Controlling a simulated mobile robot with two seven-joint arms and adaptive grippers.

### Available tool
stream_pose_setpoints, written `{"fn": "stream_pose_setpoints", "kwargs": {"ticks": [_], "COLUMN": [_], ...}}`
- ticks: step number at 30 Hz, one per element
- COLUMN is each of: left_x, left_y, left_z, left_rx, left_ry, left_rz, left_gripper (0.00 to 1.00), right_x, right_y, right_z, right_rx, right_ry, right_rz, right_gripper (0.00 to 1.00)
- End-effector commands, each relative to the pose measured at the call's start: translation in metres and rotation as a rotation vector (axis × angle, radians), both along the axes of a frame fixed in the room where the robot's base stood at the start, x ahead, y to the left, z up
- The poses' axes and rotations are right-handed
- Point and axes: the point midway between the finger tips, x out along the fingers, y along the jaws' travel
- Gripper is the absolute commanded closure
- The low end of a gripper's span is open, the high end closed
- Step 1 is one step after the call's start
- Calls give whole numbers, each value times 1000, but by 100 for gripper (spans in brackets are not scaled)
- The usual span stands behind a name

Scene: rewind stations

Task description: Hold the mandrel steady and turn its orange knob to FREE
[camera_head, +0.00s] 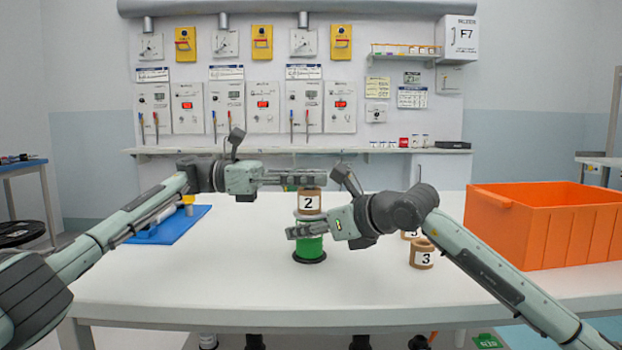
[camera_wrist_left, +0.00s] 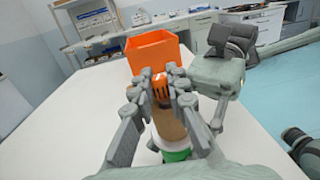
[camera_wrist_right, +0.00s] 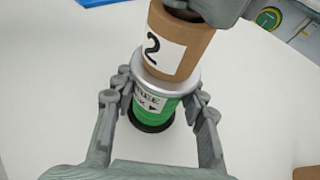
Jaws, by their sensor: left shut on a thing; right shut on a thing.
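The mandrel (camera_head: 307,246) stands upright on the table, with a green body, silver collar and black base. A brown core marked 2 (camera_head: 309,203) sits on it, above the collar. The ribbed orange knob (camera_wrist_left: 162,92) shows at the top in the left wrist view; in the head view it is hidden behind my fingers. My left gripper (camera_head: 312,179) is shut on the knob from the left, just above the core. My right gripper (camera_head: 300,231) is shut on the mandrel's green body below the core. A label (camera_wrist_right: 148,97) there reads FREE, its lower line partly unclear.
An orange crate (camera_head: 545,228) stands at the right. Brown cores, one marked 3 (camera_head: 422,255), stand behind and under my right arm. A blue mat (camera_head: 168,226) lies at the left. The table (camera_head: 205,290) is clear in front.

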Motion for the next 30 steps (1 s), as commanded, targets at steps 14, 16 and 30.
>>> {"fn": "stream_pose_setpoints", "kwargs": {"ticks": [14, 16, 30], "left_x": [0, 0, -1], "left_y": [2, 2, 1], "left_z": [1, 1, 0], "left_rx": [-8, -7, -5], "left_ry": [2, 2, 3], "left_rz": [-61, -62, -64], "left_gripper": [100, 100, 64], "right_x": [-2, -2, -1], "right_y": [2, 2, 2], "right_z": [-2, -2, -2], "right_rx": [-1, -1, 0], "right_ry": [3, 3, 4], "right_rz": [6, 6, 3], "right_gripper": [96, 96, 96]}}
